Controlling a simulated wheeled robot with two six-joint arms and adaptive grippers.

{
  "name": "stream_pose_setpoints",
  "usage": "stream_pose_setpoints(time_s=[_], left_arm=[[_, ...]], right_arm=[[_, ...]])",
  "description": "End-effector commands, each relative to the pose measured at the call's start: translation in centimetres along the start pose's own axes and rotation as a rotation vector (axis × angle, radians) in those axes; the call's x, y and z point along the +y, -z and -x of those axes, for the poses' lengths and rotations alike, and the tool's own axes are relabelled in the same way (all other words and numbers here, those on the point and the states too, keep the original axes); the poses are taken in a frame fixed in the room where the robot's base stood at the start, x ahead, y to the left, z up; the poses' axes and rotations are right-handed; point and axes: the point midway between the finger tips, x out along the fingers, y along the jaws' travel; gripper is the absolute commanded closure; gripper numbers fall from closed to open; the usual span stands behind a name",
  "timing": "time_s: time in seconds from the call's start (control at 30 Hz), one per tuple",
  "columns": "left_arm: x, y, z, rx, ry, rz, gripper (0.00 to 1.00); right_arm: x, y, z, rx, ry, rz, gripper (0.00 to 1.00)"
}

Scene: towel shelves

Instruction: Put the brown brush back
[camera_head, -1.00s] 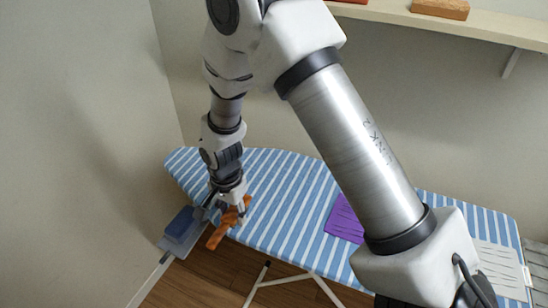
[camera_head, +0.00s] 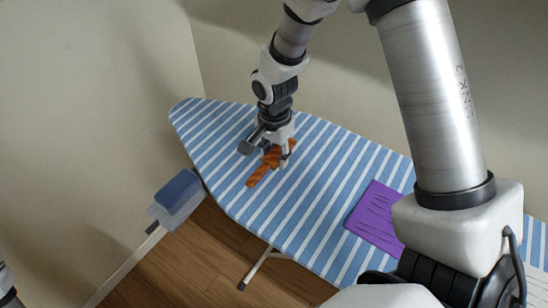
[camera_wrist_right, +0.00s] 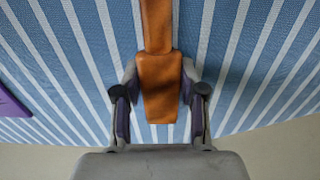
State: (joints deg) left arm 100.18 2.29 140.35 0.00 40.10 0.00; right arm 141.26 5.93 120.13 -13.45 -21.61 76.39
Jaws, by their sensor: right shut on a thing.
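The brown brush (camera_head: 263,170), orange-brown and long, is over the blue-and-white striped ironing board (camera_head: 300,215), near its left part. My right gripper (camera_head: 272,148) points down and is shut on the brush. In the right wrist view, the brush (camera_wrist_right: 158,85) lies between the two fingers of the right gripper (camera_wrist_right: 160,92), and its narrower end runs away toward the top edge. I cannot tell whether the brush touches the board or hangs just above it. My left gripper is not in view.
The striped cover around the brush is bare.

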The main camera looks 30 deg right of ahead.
Motion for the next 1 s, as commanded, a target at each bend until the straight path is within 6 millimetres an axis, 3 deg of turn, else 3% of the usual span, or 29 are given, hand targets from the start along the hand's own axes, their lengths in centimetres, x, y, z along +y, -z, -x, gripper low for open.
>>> stream_pose_setpoints(time_s=[0.3, 0.33, 0.4, 0.8, 1.0], left_arm=[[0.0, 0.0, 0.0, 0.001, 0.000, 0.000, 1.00], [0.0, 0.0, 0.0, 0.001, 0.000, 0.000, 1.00], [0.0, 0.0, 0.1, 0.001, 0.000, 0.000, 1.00], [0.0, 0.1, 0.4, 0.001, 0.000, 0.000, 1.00], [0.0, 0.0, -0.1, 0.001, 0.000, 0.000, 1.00]], right_arm=[[-0.1, 0.0, -0.3, 0.001, 0.002, 0.001, 0.98], [-0.1, 0.0, -0.3, 0.001, 0.002, 0.001, 0.57], [-0.1, 0.0, -0.2, 0.001, 0.002, 0.001, 0.35], [-0.1, 0.0, 0.6, 0.002, 0.003, 0.001, 0.35], [-0.2, 0.1, 4.8, 0.004, 0.008, 0.001, 0.35]])
